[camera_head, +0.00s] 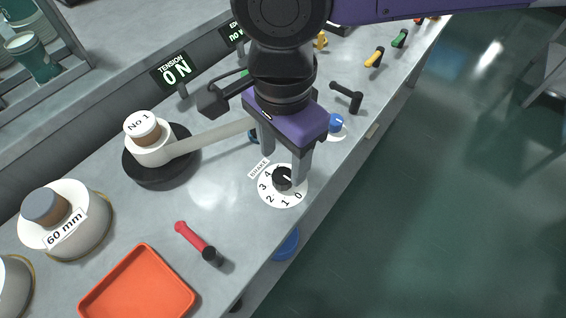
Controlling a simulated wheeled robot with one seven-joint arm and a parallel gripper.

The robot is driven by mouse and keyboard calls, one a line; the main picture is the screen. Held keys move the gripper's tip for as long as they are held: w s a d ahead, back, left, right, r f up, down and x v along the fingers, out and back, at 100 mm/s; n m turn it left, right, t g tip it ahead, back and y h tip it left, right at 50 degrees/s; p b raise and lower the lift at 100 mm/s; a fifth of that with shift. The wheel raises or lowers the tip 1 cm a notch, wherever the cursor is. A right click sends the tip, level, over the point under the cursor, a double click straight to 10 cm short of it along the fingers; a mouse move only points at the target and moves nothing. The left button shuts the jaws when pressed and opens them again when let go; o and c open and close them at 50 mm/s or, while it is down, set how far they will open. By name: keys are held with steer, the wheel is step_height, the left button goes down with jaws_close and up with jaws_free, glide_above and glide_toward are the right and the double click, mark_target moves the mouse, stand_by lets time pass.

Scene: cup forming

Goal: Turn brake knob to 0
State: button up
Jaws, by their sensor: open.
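The brake knob (282,180) is small and black, on a white round dial (269,196) marked 0 to 4, with a BRAKE label (259,168) at its upper left. The 0 is at the dial's lower right, the 4 at its upper left. A small white mark shows on the knob; it seems to slant to the lower right, but the exact number is hard to tell. My purple gripper (284,170) is open and points down over the dial. One finger is behind the knob and one at its right; I cannot tell whether they touch it.
A black turntable (178,176) with a white piece and a pale arm stands left of my gripper. A blue knob (336,123) is close on the right. A red-handled tool (194,239) and an orange tray (138,292) lie in front. A TENSION display (174,72) reads ON.

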mark_target(282, 175)
steer(key=shift+r, duration=1.8)
